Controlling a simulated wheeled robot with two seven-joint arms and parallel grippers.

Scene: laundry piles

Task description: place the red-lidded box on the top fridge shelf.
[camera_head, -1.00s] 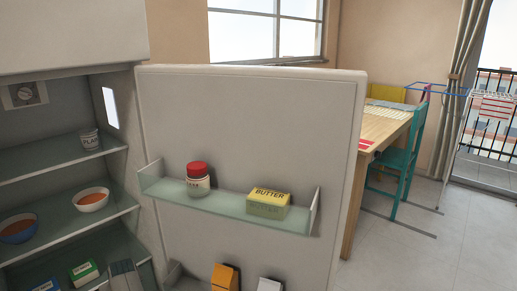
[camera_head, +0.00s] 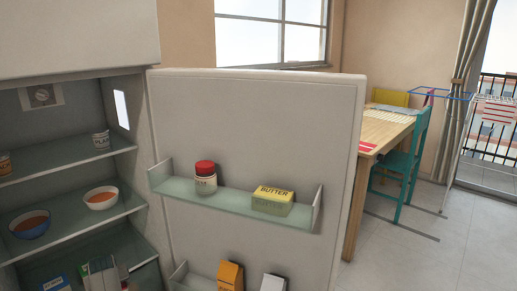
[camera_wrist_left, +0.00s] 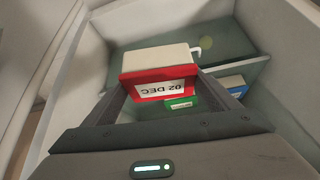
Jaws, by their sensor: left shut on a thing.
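In the left wrist view, my left gripper (camera_wrist_left: 163,88) is shut on the red-lidded box (camera_wrist_left: 160,82). The box has a pale body and a red lid with a white label reading "02 DEC". The red lid faces the wrist camera, and the box sits between the two fingers inside the fridge. The red-lidded box cannot be made out in the head view. The highest fridge shelf in the head view (camera_head: 62,157) is glass and holds a white cup (camera_head: 101,139) at its right and a jar (camera_head: 5,163) at the left edge. My right gripper is out of view.
The shelf below holds a blue bowl (camera_head: 30,224) and a white bowl (camera_head: 101,198). Lower down, a green box (camera_wrist_left: 181,103) and a blue box (camera_wrist_left: 234,85) lie near the held box. The open door (camera_head: 270,120) carries a red-capped jar (camera_head: 205,178) and butter (camera_head: 272,200).

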